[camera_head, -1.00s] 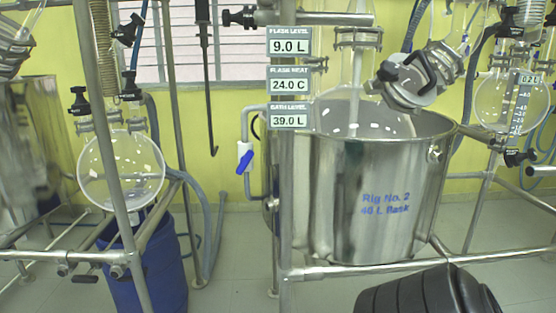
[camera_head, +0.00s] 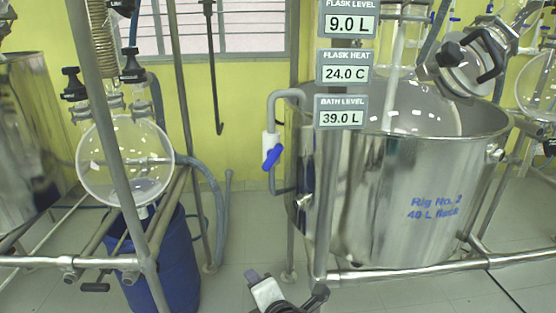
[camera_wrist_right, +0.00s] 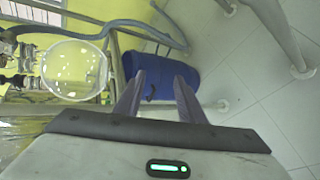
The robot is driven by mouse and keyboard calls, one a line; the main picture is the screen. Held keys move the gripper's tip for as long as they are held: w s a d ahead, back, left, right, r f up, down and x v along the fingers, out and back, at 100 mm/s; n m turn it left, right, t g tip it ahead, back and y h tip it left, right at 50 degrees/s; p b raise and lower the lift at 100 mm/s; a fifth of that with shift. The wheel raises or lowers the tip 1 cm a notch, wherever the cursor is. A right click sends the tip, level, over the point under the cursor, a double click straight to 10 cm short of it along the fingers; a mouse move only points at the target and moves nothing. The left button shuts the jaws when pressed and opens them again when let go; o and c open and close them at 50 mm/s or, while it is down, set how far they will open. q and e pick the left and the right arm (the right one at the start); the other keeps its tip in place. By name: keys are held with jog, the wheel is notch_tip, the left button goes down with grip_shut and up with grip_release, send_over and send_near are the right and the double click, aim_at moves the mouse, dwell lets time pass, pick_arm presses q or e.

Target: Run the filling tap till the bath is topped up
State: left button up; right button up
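The filling tap (camera_head: 271,146) is a white valve with a blue lever on a grey pipe, left of the bath in the head view. Its lever slants down to the left. The pipe bends over toward the bath rim. The steel bath (camera_head: 400,215) is marked "Rig No. 2". The bath level sign (camera_head: 341,112) reads 39.0 L. My right gripper (camera_wrist_right: 157,82) is open and empty in the right wrist view, its two fingers apart. Part of it shows low in the head view (camera_head: 262,285), below the tap and not touching it. My left gripper is not in view.
A round glass flask (camera_head: 125,160) hangs in a metal frame at left, above a blue drum (camera_head: 175,262). A steel frame post and rail (camera_head: 400,274) run in front of the bath. Other signs (camera_head: 347,18) read 9.0 L and 24.0 C.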

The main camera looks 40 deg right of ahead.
jog(key=w+d+r+n+t+h, duration=0.1)
jog(key=w+d+r+n+h, duration=0.15)
jog(key=r, duration=0.45)
jog(key=w+d+r+n+t+h, duration=0.1)
jog(key=w+d+r+n+h, duration=0.15)
jog(key=r, duration=0.55)
jog(key=t+h+p, duration=0.1)
jog(key=h, duration=0.1)
send_near(274, 159)
jog(key=p+x, duration=0.1)
jog(key=x, duration=0.8)
jog(key=shift+a, duration=0.1)
grip_shut()
